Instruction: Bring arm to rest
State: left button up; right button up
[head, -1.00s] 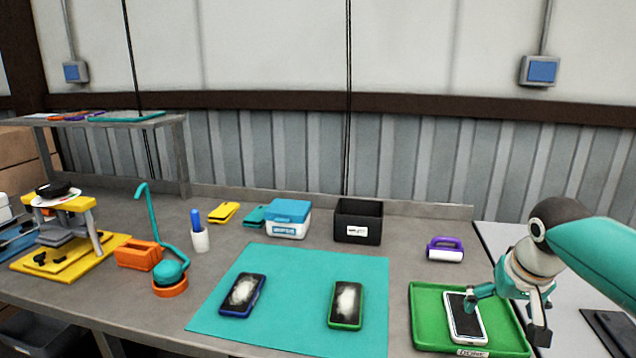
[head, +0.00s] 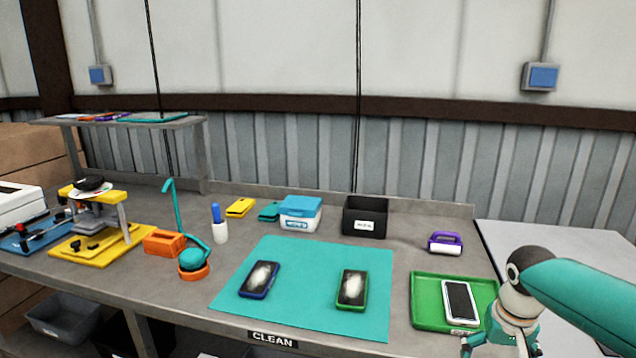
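My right arm comes in from the right edge in the head view. Its gripper (head: 497,347) is low at the bottom right, in front of the green tray, and is partly cut off by the frame edge. I cannot tell how far its fingers are apart. A white-framed phone (head: 459,301) lies in the green tray (head: 425,312), apart from the gripper. Two phones with whitish smudges, one blue-cased (head: 260,279) and one green-cased (head: 352,289), lie on the teal mat (head: 300,315). My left gripper is not in view.
A purple-handled roller (head: 445,243) lies behind the tray.

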jog(key=s+a+f+g+y+p, duration=0.1)
jog(key=s+a+f, duration=0.2)
jog(key=f, duration=0.3)
jog(key=s+a+f+n+g+p, duration=0.1)
jog(key=s+a+f+g, duration=0.15)
jog(key=f, duration=0.35)
jog(key=s+a+f+y+p, duration=0.1)
jog(key=s+a+f, duration=0.2)
jog(key=f, duration=0.3)
jog(key=s+a+f+t+y+p, duration=0.1)
jog(key=s+a+f+t+y, duration=0.1)
jog(key=s+a+f, duration=0.9)
jog(key=shift+s+a+f+m+y, duration=0.15)
jog(key=shift+s+f+m+y, duration=0.35)
jog(key=shift+s, duration=1.3)
jog(key=shift+f, duration=0.1)
